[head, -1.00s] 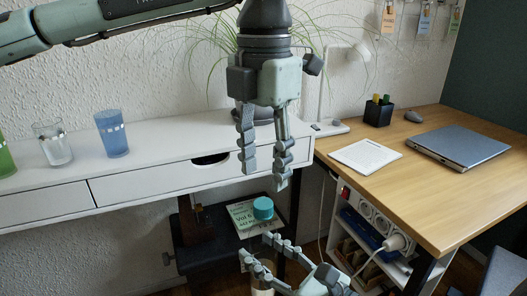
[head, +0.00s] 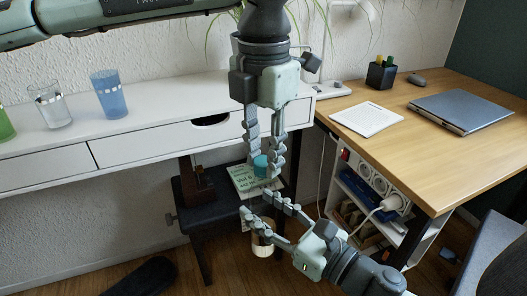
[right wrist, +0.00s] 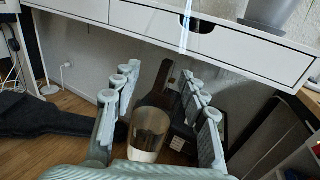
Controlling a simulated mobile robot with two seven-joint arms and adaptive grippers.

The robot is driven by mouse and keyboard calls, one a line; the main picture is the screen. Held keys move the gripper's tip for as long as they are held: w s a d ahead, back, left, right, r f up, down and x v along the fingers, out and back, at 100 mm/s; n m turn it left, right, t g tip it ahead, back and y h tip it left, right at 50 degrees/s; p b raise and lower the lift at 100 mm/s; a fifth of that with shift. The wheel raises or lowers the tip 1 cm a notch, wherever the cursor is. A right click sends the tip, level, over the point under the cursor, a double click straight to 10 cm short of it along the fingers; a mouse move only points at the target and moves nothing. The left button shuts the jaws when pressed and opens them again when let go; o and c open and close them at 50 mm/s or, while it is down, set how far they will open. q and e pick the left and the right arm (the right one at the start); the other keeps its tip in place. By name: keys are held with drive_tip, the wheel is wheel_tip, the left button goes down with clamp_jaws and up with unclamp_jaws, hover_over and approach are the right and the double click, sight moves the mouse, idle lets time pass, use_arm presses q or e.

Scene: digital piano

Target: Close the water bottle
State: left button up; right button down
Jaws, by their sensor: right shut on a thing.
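The teal cap (head: 260,161) shows in the head view between the two fingers of my left gripper (head: 265,166). The fingers point down and partly cover it; I cannot tell whether they touch it. My right gripper (head: 255,213) is lower in the head view and is shut on the clear water bottle (head: 261,244). The bottle's lower part shows below the fingers. In the right wrist view the bottle (right wrist: 149,128) stands between the fingers of my right gripper (right wrist: 160,72), with a clear upper part and a whitish lower part. The cap appears above the bottle, apart from it.
A black stool (head: 222,205) with a printed book (head: 243,181) stands behind the grippers. A white desk (head: 60,140) with several glasses is at left. A wooden desk (head: 440,150) with a laptop (head: 462,111) is at right, above a shelf with a power strip.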

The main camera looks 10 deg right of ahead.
use_arm(q)
clamp_jaws()
drive_tip(key=o, duration=0.8)
unclamp_jaws()
drive_tip(key=shift+r, duration=0.1)
wheel_tip(320, 180, up, 12)
drive_tip(key=shift+f, duration=0.1)
